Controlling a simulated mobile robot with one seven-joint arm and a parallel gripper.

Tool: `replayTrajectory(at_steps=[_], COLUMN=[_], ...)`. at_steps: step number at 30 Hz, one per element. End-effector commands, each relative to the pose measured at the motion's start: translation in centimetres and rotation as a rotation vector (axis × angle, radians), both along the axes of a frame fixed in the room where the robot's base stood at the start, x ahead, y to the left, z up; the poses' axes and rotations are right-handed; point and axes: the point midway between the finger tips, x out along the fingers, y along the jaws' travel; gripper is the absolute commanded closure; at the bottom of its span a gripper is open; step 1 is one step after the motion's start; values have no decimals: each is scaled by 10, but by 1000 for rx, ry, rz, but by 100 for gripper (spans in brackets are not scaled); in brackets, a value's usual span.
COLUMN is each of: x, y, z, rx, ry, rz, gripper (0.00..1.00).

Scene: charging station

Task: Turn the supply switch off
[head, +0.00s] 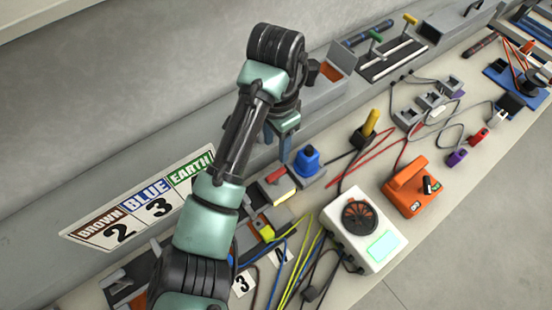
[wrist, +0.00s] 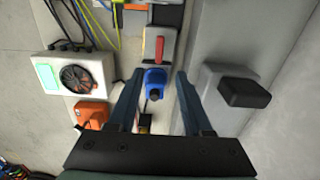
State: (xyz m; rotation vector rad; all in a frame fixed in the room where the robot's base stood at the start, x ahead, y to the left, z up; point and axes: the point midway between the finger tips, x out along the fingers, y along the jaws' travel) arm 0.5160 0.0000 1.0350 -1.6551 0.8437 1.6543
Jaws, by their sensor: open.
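My gripper (wrist: 159,76) is open and empty, pointing down over the back of the bench. In the wrist view, a blue plug-like part (wrist: 153,84) shows between its two fingers. A red lever (wrist: 159,48) on a pale box lies just beyond the fingertips. In the head view, my gripper (head: 279,148) is above and behind the blue part (head: 307,161) and the red lever (head: 275,176). A black block (wrist: 243,92) on a grey housing is right of the fingers in the wrist view. No readable label shows which of these is the supply switch.
A white box with a round fan grille (head: 375,248) and an orange device (head: 412,187) stand in front. A yellow handle (head: 371,122) rises to the right. Loose cables cross the bench. A wall sign (head: 145,202) reads BROWN 2, BLUE 3, EARTH.

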Motion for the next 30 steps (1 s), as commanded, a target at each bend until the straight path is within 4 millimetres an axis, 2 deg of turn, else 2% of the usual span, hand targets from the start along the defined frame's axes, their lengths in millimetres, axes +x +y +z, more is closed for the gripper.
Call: replayTrajectory(at_steps=[1, 5, 15, 21, 30], x=[-1, -1, -1, 0, 0], y=[-1, -1, 0, 0, 0], z=[-15, -44, -98, -113, -115], rx=[-3, -3, 1, 1, 1], ry=[3, 4, 3, 1, 1], rz=[0, 0, 0, 0, 0], gripper=[50, 50, 50, 50, 52])
